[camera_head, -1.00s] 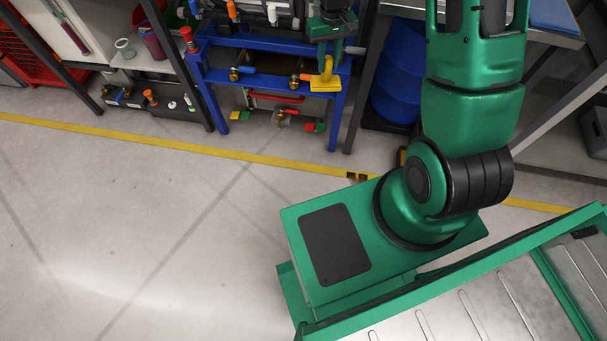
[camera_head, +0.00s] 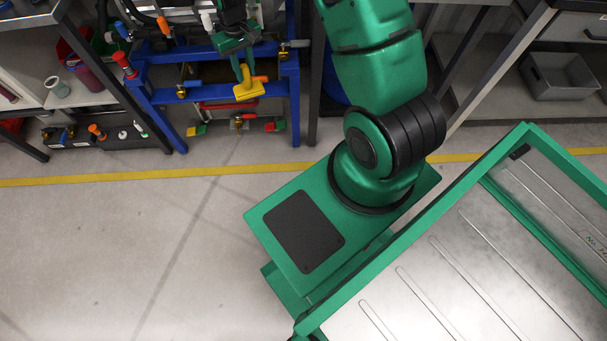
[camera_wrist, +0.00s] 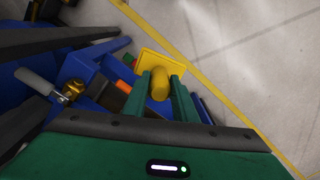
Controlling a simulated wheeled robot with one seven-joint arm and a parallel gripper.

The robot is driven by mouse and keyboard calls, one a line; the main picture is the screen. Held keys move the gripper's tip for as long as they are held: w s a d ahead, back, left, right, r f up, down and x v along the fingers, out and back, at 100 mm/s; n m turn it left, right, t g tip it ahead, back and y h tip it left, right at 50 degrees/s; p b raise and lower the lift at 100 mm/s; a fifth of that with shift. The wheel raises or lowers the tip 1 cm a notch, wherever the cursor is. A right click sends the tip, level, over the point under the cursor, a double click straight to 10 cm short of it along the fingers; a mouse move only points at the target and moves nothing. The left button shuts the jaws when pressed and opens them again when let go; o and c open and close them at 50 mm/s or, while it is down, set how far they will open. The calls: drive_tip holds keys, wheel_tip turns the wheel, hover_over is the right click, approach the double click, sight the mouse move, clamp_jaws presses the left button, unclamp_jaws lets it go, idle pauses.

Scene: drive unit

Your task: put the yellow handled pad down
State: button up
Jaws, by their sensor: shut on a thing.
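The yellow handled pad (camera_head: 249,90) is a flat yellow plate with a round handle. It hangs from my gripper (camera_head: 243,70), in front of the blue frame in the head view. In the wrist view the pad (camera_wrist: 164,68) shows past the fingertips, its yellow cylinder handle (camera_wrist: 160,84) between the two green fingers. My gripper is shut on the handle. The pad appears to be in the air; its exact distance from the blue frame cannot be told.
A blue metal frame (camera_head: 296,90) with valves and pipes stands behind the pad. A grey shelf with cups and boxes is at the left. A grey bin (camera_head: 560,76) sits at the right. Open floor (camera_head: 100,260) with a yellow line lies in front.

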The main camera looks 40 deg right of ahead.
drive_tip(key=s+f+m, duration=0.1)
drive_tip(key=s+f, duration=0.1)
drive_tip(key=f, duration=1.2)
drive_tip(key=s+f+m, duration=0.1)
drive_tip(key=s+f, duration=0.1)
drive_tip(key=f, duration=1.1)
drive_tip(key=s+f+m, duration=0.1)
drive_tip(key=s+f, duration=0.5)
drive_tip(key=f, duration=0.4)
drive_tip(key=s+f, duration=0.7)
drive_tip(key=f, duration=0.3)
drive_tip(key=w+d+f, duration=0.2)
drive_tip(key=d+f, duration=0.9)
drive_tip(key=shift+w+d+f, duration=0.25)
drive_tip(key=shift+w+d, duration=0.05)
drive_tip(key=shift+f, duration=0.1)
drive_tip(key=o, duration=1.1)
drive_tip(key=shift+c, duration=0.2)
drive_tip(key=shift+o, duration=0.2)
